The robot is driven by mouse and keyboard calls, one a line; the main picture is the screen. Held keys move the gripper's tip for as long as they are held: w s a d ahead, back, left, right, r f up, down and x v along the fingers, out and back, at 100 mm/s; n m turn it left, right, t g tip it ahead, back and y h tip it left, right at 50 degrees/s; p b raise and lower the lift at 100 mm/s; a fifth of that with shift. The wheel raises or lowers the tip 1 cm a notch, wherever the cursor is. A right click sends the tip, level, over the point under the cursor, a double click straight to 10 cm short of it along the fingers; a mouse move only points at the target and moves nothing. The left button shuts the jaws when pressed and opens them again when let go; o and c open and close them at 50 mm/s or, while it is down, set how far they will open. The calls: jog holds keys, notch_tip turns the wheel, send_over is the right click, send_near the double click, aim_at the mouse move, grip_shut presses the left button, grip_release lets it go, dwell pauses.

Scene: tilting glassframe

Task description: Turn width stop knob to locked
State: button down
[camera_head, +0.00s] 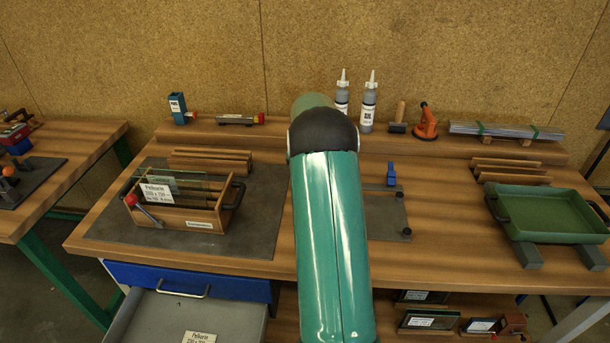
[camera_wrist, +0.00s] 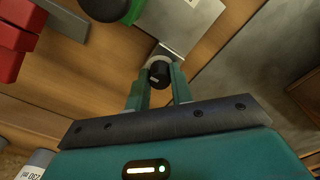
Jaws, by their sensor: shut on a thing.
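In the wrist view a small black knob (camera_wrist: 158,76) with a pale mark on its top sits between my gripper's fingers (camera_wrist: 157,88). The two teal fingers are shut on it from both sides. A light round collar shows behind the knob, beside a grey metal plate (camera_wrist: 178,24). I cannot tell from this view which setting the knob's mark points to. In the head view my teal arm reaches over the middle of the bench and hides my gripper and this knob.
On the bench (camera_head: 460,262), a wooden box (camera_head: 180,220) with glass panes stands left on a dark mat (camera_head: 262,200). A green tray (camera_head: 550,235) stands right. Bottles (camera_head: 369,100) and an orange tool (camera_head: 427,122) line the back ledge. A drawer (camera_head: 150,315) is open below.

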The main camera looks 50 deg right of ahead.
jog(key=shift+r, duration=0.1)
dwell(0.4)
jog(key=c, duration=1.2)
grip_release()
jog(key=shift+c, duration=0.2)
notch_tip(320, 180, up, 14)
